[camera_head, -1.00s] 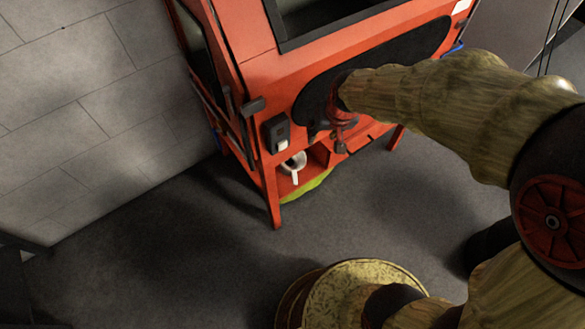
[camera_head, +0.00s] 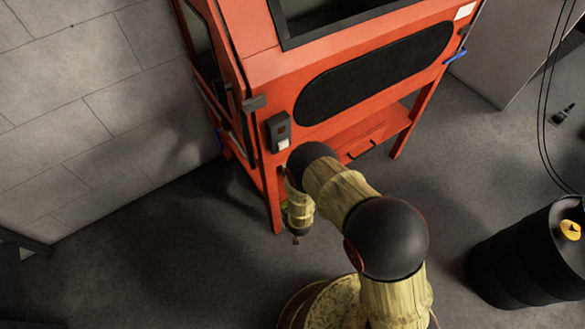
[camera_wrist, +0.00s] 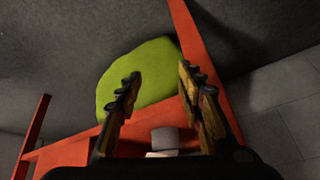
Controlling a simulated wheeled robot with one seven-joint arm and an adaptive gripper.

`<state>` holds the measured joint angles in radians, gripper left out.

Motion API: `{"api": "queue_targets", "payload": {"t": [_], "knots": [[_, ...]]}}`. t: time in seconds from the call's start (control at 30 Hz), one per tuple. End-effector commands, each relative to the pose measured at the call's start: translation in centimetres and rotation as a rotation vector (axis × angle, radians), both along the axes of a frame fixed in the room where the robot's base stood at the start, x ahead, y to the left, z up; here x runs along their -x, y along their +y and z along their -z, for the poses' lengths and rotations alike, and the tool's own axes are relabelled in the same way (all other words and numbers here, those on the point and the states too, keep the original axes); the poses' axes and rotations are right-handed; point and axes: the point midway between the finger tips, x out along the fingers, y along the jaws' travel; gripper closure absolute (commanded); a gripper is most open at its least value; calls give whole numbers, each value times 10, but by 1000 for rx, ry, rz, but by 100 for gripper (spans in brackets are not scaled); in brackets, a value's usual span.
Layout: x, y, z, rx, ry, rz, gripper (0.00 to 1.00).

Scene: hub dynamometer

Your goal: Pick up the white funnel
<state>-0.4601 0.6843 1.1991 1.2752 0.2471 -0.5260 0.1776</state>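In the wrist view, my gripper (camera_wrist: 159,72) is open, its two fingers apart with nothing gripped between the tips. A pale grey-white piece (camera_wrist: 165,138), which looks like part of the white funnel, shows low between the finger bases, against the red frame. Its lower part is cut off by the gripper body. In the head view, my arm hides the place on the low shelf where the funnel stood, and the gripper itself is mostly hidden there.
The red machine (camera_head: 375,75) stands on legs, with a low shelf and a dark switch box (camera_head: 278,130) on its front. A green thing (camera_wrist: 140,72) lies beyond the fingers. A black barrel (camera_head: 520,255) stands at right. A grey block wall is at left.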

Motion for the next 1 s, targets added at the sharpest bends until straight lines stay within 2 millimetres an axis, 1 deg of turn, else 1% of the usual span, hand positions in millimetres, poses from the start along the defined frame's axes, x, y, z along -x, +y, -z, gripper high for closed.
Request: {"api": "queue_targets", "payload": {"t": [0.03, 0.1, 0.27, 0.37, 0.47, 0.6, 0.7, 0.8, 1.0], "knots": [[-6, -1, 13, -19, -77, 18, 62], [-22, -1, 13, -51, -192, 45, 62], [-37, -7, 9, -114, -416, 89, 62], [-38, -14, -1, -154, -564, 113, 62], [-34, -22, -18, -200, -716, 130, 62], [-42, -23, -62, -275, -905, 150, 62], [-43, -23, -82, -307, -982, 157, 62], [-46, -23, -91, -323, -1017, 160, 62], [-66, -21, -92, -324, -1024, 163, 62]]}}
